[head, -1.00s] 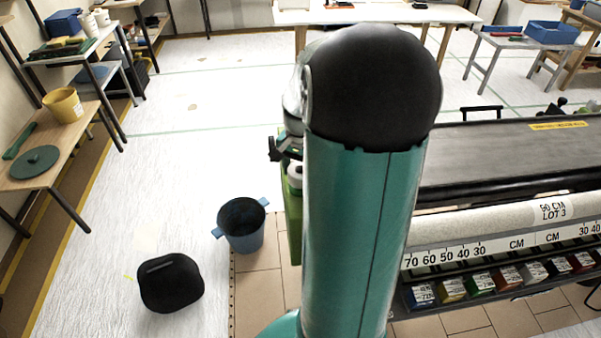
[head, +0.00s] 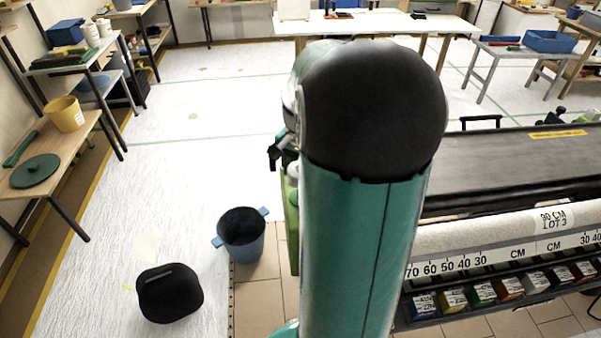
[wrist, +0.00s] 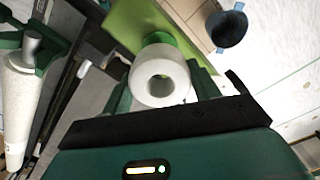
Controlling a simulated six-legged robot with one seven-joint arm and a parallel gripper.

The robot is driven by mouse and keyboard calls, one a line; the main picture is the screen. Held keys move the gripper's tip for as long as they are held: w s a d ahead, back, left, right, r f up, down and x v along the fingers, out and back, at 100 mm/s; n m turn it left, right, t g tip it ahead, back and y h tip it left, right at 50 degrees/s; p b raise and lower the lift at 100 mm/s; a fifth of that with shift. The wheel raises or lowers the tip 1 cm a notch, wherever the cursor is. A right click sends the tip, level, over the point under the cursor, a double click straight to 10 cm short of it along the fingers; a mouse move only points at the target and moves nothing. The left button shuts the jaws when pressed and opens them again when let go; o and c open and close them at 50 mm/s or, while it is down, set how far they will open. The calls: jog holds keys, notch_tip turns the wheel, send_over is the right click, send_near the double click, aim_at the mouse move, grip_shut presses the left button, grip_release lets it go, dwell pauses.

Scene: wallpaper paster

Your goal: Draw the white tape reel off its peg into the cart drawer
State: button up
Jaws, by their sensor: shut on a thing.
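The white tape reel (wrist: 160,78) shows in the wrist view, its round end and hollow core facing the camera. My gripper (wrist: 163,88) is shut on it, with a dark green finger on each side. A green round piece (wrist: 158,39) shows just behind the reel, in front of a light green panel (wrist: 130,22). I cannot tell whether the reel is still around its peg. In the head view my arm hides most of the gripper and reel. A strip of light green panel (head: 291,235) shows left of the arm. I cannot make out the cart drawer.
A blue bucket (head: 241,240) and a black rounded object (head: 170,294) stand on the floor to the left. The long pasting machine (head: 510,165), with a row of coloured boxes below, fills the right. Open floor (head: 180,190) lies at the left middle.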

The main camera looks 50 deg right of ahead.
jog(key=shift+r, duration=0.2)
jog(key=shift+r, duration=2)
